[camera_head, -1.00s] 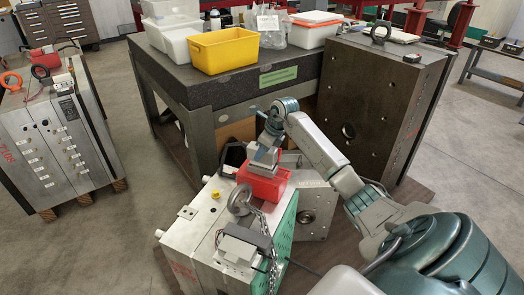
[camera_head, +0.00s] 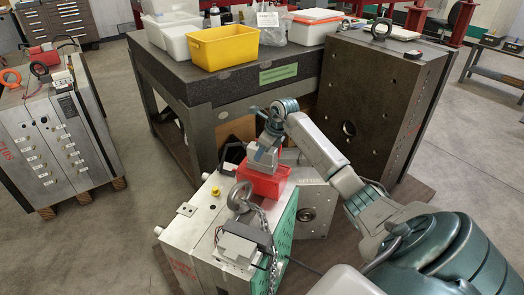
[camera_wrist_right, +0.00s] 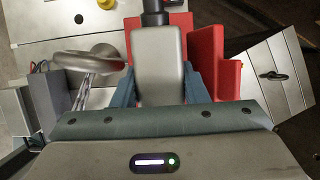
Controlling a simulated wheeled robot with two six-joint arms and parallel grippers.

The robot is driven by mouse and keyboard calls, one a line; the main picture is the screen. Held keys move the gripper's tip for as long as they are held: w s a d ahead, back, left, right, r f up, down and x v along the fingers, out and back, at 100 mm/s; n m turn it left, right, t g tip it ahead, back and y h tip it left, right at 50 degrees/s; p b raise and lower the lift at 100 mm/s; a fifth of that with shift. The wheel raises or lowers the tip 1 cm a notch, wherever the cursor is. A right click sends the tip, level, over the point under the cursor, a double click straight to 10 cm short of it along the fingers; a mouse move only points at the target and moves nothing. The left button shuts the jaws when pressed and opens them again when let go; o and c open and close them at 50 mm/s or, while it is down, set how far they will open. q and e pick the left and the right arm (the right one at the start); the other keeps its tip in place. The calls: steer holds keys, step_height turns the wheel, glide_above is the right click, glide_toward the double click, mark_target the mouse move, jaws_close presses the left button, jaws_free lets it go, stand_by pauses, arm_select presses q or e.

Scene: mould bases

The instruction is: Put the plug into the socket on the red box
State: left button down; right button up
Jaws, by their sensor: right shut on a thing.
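The red box (camera_head: 264,184) stands at the far edge of a pale mould base (camera_head: 210,235) in the head view. In the wrist view the red box (camera_wrist_right: 207,50) lies below my gripper. My right gripper (camera_head: 262,166) is right above the red box, pointing down. In the wrist view its two blue-grey fingers (camera_wrist_right: 160,88) are shut on the grey plug (camera_wrist_right: 158,62), which has a black cable end. The socket is hidden under the plug and gripper, so I cannot tell how deep the plug sits. My left gripper is out of view.
A steel lifting ring (camera_head: 239,196) with a chain (camera_head: 268,236) and a grey connector box (camera_head: 239,246) sit close to the red box. A yellow knob (camera_head: 215,191) is at its left. A dark table (camera_head: 230,87) and a large dark mould plate (camera_head: 378,110) stand behind.

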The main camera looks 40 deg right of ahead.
steer(key=shift+f+b, duration=0.3)
steer(key=shift+f, duration=0.1)
stand_by(0.3)
steer(key=o, duration=1.2)
steer(key=shift+o, duration=0.9)
steer(key=shift+s+r, duration=0.1)
steer(key=shift+d+r, duration=0.15)
steer(key=shift+r, duration=0.4)
steer(key=v, duration=0.6)
steer(key=b+v, duration=0.1)
steer(key=v, duration=0.2)
steer(key=shift+s+r, duration=0.25)
steer(key=shift+s, duration=0.1)
